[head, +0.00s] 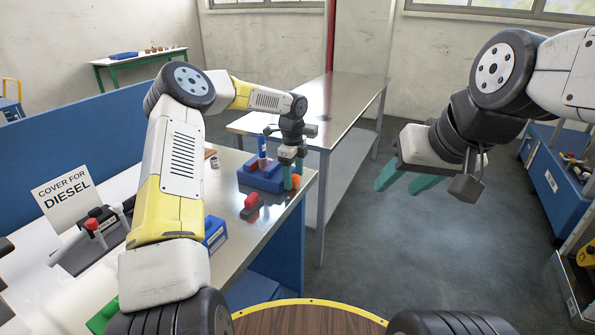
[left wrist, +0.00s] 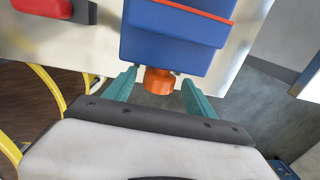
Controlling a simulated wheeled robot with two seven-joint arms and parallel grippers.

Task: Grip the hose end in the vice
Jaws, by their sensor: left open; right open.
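A blue block-like device (head: 258,178), which looks like the vice, sits near the right edge of the metal bench, with an upright blue-and-white piece (head: 262,152) on it. In the left wrist view the device (left wrist: 172,38) has an orange round part (left wrist: 158,82) on its near side. My left gripper (head: 293,177) is open, its teal fingers on either side of the orange part and not visibly closed on it. My right gripper (head: 404,182) is open and empty in the air, right of the bench. I cannot make out a hose end for certain.
A red-and-black piece (head: 250,207) lies on the bench in front of the blue device. A "COVER FOR DIESEL" sign (head: 66,193) stands at left, behind a dark fixture with a red part (head: 92,224). An empty metal table (head: 335,100) is behind.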

